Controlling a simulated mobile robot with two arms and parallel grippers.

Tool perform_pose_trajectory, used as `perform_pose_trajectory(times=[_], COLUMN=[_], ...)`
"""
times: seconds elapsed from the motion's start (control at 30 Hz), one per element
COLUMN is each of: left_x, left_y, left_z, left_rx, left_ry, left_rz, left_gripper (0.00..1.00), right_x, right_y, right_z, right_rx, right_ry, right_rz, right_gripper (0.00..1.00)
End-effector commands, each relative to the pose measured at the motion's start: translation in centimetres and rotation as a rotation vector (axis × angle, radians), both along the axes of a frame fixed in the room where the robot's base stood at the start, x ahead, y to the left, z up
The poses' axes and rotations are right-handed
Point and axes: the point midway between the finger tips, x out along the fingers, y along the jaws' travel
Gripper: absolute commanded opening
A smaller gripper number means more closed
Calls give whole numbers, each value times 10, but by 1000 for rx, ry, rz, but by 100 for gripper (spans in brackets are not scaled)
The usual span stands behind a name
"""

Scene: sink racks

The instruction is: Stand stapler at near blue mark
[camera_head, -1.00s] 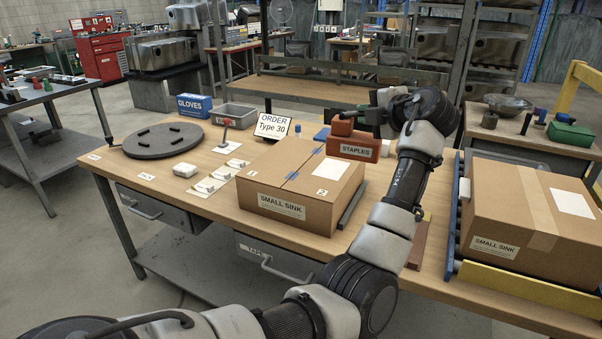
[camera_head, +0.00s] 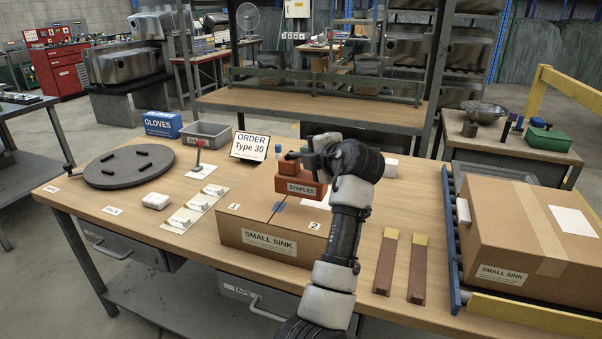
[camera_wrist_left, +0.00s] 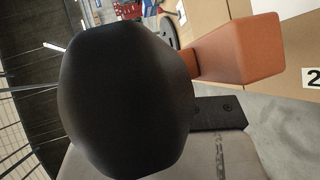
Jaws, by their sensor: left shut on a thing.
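The stapler (camera_head: 301,188) is red-orange with a white STAPLES label. It is upright over the rear part of the SMALL SINK carton (camera_head: 262,240); I cannot tell whether it touches the top. My left gripper (camera_head: 303,161) is shut on its upper part. In the left wrist view the stapler's orange body (camera_wrist_left: 240,50) sticks out from behind a large dark rounded shape. A blue mark (camera_head: 278,207) lies on the carton top, in front of the stapler, between the labels 1 and 2. The carton's right side is hidden by my arm. My right gripper is not in view.
An ORDER Type 30 sign (camera_head: 249,146) and a blue-capped bottle (camera_head: 279,152) stand behind the carton. White parts (camera_head: 156,200) and a dark round plate (camera_head: 142,166) lie left. Two brown strips (camera_head: 386,266) lie right, before another carton (camera_head: 528,215) on rollers.

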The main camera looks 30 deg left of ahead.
Motion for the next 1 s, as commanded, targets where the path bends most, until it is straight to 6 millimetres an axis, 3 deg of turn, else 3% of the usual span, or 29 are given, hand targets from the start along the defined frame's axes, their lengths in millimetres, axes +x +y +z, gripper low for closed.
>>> perform_pose_trajectory(times=[0.2, 0.53, 0.93, 0.97, 1.0], left_x=[-10, -10, -10, -10, -10], left_y=[17, 18, 18, 18, 18], left_z=[-9, -47, -53, -55, -54], left_rx=[4, 4, 3, -1, -1], left_ry=[-6, -3, -6, -1, -1], left_rz=[-1, -2, -2, -2, -2], left_gripper=[0, 0, 0, 15, 22], right_x=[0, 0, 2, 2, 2], right_y=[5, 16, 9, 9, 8], right_z=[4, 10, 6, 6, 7], right_rx=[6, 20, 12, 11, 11], right_ry=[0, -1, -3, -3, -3], right_rz=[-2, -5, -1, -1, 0], right_gripper=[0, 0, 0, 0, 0])
